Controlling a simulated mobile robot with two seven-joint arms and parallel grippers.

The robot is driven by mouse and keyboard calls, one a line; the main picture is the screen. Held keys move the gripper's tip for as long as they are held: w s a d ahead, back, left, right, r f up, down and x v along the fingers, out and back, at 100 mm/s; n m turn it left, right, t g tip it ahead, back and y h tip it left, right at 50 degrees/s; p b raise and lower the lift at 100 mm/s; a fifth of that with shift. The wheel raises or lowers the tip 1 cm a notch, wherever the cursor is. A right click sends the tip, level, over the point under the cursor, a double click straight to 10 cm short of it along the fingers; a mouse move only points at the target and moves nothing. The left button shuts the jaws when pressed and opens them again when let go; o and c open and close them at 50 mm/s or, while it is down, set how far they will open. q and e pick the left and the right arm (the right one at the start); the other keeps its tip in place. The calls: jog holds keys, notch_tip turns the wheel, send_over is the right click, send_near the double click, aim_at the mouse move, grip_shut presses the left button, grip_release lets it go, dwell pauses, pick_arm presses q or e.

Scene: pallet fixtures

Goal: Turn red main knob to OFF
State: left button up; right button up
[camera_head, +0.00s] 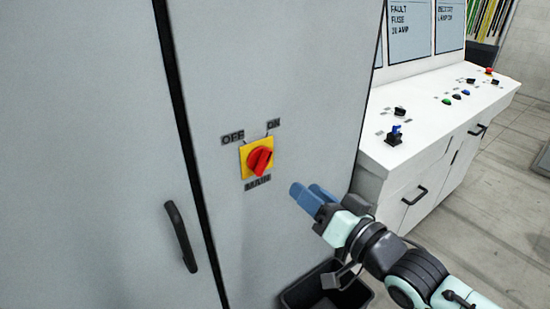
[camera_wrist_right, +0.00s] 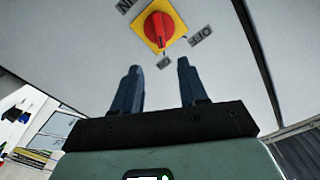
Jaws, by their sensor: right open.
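The red main knob (camera_head: 260,160) sits on a yellow square plate on the grey cabinet door. OFF is printed above the plate at upper left, ON at upper right, and MAIN below. My left gripper is not in view.
A black door handle (camera_head: 181,236) is on the cabinet at lower left. A dark open bin (camera_head: 300,296) stands below my right arm. A white control console (camera_head: 410,150) with knobs and buttons stands to the right. Space between gripper and knob looks clear.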

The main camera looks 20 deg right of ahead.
aim_at(267, 161)
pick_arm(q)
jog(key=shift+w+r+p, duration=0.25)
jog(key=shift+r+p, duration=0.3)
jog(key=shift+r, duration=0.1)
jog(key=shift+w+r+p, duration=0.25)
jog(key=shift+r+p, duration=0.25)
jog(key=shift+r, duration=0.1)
pick_arm(e)
jog(key=x, duration=1.2)
jog(key=shift+w+a+f, duration=0.1)
jog(key=shift+w+a, duration=0.05)
jog(key=shift+w, duration=0.1)
grip_shut()
